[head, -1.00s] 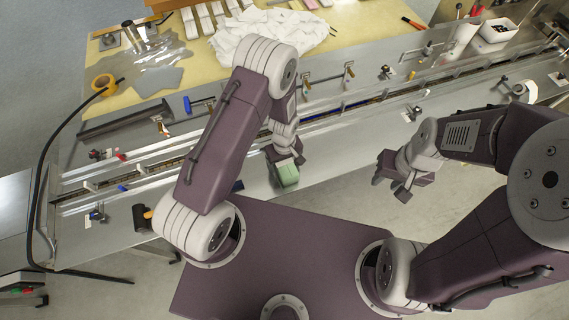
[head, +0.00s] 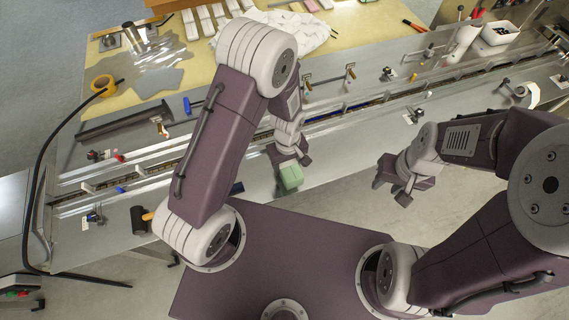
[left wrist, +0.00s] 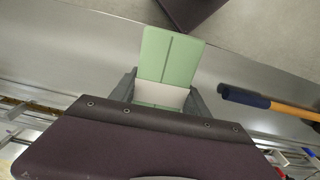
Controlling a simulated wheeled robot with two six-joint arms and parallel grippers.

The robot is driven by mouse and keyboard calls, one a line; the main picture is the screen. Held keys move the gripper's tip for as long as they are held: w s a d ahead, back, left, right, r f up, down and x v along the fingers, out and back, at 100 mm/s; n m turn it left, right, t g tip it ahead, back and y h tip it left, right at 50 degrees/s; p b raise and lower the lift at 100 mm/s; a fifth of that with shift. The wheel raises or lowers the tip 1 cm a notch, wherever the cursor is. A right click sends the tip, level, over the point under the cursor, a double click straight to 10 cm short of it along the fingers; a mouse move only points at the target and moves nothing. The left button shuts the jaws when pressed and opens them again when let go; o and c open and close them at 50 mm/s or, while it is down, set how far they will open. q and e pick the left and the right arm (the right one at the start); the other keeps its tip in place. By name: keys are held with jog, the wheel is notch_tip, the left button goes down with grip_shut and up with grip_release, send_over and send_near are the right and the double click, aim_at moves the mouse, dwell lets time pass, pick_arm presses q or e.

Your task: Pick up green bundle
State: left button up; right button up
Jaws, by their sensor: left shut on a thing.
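The green bundle (head: 290,177) is a pale green block near the front edge of the machine's metal deck. My left gripper (head: 288,160) is shut on it, with a finger on either side. In the left wrist view the green bundle (left wrist: 168,58) sticks out between the fingers of my left gripper (left wrist: 162,92). Its near part there is white, and a dark line runs down its green face. My right gripper (head: 392,186) is off to the right, away from the bundle, and its fingers look apart.
A mallet with a dark head (head: 141,218) lies on the deck at left. The long conveyor channel (head: 160,158) runs behind the bundle, with small clamps along it. A yellow table (head: 370,28) with white cloth (head: 308,30) stands beyond. Bare floor (head: 350,195) lies in front of the deck.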

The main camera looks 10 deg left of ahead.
aim_at(297, 184)
pick_arm(q)
jog(key=s+d+r, duration=0.1)
jog(key=s, duration=0.1)
jog(key=s+d+r, duration=0.2)
jog(key=s, duration=0.1)
jog(key=s+d+r+b, duration=0.1)
jog(key=s+r, duration=0.1)
jog(key=shift+s+d+r, duration=0.2)
jog(key=shift+s+d, duration=0.15)
jog(key=shift+d, duration=0.05)
